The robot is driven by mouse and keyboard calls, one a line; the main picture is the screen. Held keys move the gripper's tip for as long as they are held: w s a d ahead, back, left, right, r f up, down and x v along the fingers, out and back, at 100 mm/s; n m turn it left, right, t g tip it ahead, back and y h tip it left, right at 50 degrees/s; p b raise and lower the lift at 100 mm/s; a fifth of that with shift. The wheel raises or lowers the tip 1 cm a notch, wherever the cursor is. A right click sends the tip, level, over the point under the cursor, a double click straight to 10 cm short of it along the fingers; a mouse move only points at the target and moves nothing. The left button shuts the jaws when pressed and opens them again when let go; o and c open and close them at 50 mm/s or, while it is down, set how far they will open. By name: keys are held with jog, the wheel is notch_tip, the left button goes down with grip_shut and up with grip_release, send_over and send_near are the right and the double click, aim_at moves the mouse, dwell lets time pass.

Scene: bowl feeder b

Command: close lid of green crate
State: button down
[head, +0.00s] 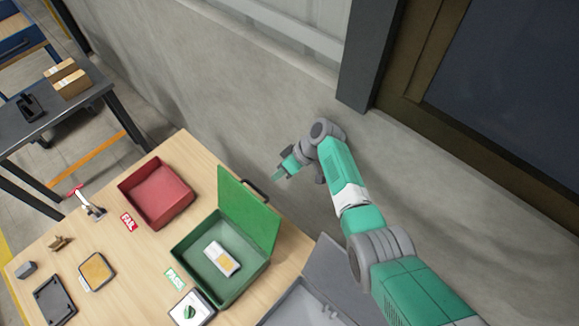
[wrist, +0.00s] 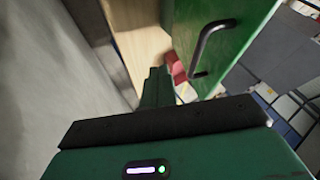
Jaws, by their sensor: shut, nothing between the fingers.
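The green crate (head: 225,281) stands open on the wooden table, with a white and yellow device (head: 221,258) inside it. Its green lid (head: 246,212) stands up from the crate's back edge, with a dark handle (head: 256,191) on the side facing the wall. My gripper (head: 281,172) is behind the lid, above and beyond the table's back edge, apart from the lid. In the wrist view, the lid (wrist: 236,18) and its handle (wrist: 208,48) are ahead, to the right of my shut, empty gripper (wrist: 159,75).
A red open crate (head: 157,194) stands left of the green one, and shows in the wrist view (wrist: 176,66). A grey case (head: 305,302) is at the right. FAIL and PASS labels, a green-knobbed box (head: 189,310) and small parts lie on the table. A wall (head: 230,85) runs behind.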

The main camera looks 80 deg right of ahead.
jog(key=shift+w+a+f+p, duration=0.1)
jog(key=shift+w+a+p, duration=0.45)
jog(key=shift+a, duration=0.4)
jog(key=shift+w+a+f+p, duration=0.1)
jog(key=shift+w+a+p, duration=0.2)
jog(key=shift+w+a, duration=0.45)
jog(key=shift+s+a+r, duration=0.1)
jog(key=shift+s+a, duration=0.05)
